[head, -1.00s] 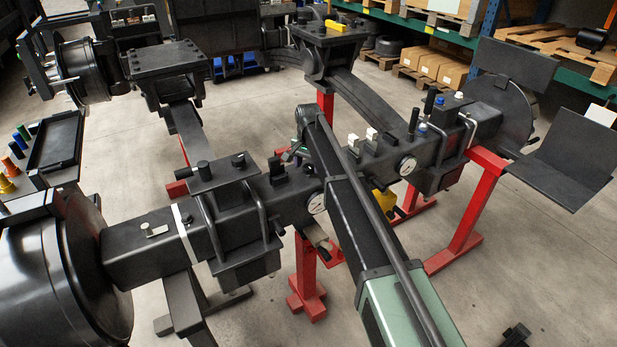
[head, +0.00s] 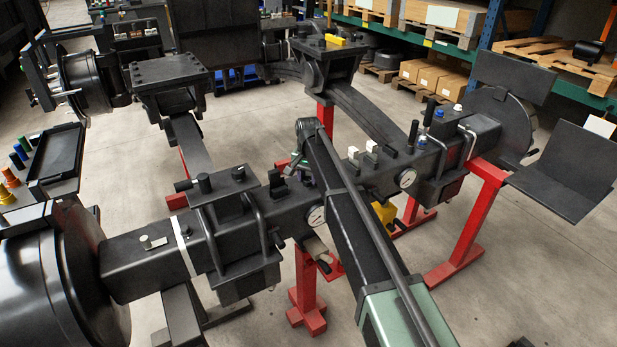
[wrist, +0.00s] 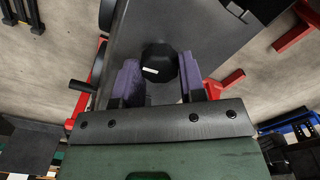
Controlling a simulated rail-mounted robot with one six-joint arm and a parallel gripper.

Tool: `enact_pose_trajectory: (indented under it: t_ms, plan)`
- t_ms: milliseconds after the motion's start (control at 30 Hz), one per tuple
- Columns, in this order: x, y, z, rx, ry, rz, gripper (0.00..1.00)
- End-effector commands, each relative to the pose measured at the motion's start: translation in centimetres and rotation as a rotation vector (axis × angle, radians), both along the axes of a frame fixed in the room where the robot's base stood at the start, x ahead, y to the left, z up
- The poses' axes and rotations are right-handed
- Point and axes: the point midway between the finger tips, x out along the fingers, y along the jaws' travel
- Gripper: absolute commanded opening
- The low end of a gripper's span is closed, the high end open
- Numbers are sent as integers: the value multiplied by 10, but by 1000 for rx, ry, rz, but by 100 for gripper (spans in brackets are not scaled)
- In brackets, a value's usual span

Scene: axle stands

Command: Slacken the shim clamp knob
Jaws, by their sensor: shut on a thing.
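In the wrist view, the shim clamp knob (wrist: 158,56) is a round black knob with a short white mark on its face. My gripper (wrist: 160,72) has its two purple-padded fingers on either side of the knob, shut on it. The knob sits against a dark grey beam face (wrist: 205,35). In the head view, my arm reaches across the axle beam (head: 285,215) and hides the knob and most of my gripper.
Small knobs, white blocks (head: 371,148) and curved handles stand up close by. Red stands (head: 305,285) hold the beam. Open floor lies at the lower right.

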Motion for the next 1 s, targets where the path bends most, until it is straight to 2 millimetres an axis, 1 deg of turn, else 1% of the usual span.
enact_pose_trajectory:
  t_ms: [267, 1000]
  plan:
    - [0, 0, 0, 0, 0, 188, 14]
    - [-1, 1, 0, 0, 1, 889, 14]
